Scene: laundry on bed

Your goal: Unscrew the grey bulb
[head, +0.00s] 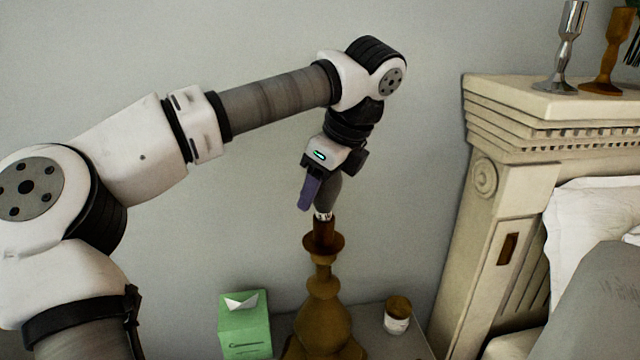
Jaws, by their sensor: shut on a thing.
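The grey bulb (328,192) stands upright at the top of the brown turned lamp base (322,304). Its metal screw end shows just at the lamp's dark socket (324,230); I cannot tell how far it sits in the socket. My gripper (318,192) points down from above and is shut on the bulb. One purple-grey finger shows at the bulb's left side. The other finger is hidden, and the gripper covers the bulb's upper part.
The lamp stands on a grey bedside table (378,345) between a green tissue box (244,322) and a small jar with a brown lid (397,315). A carved cream headboard (490,200) rises at the right, with candlesticks (568,45) on top. The wall behind is bare.

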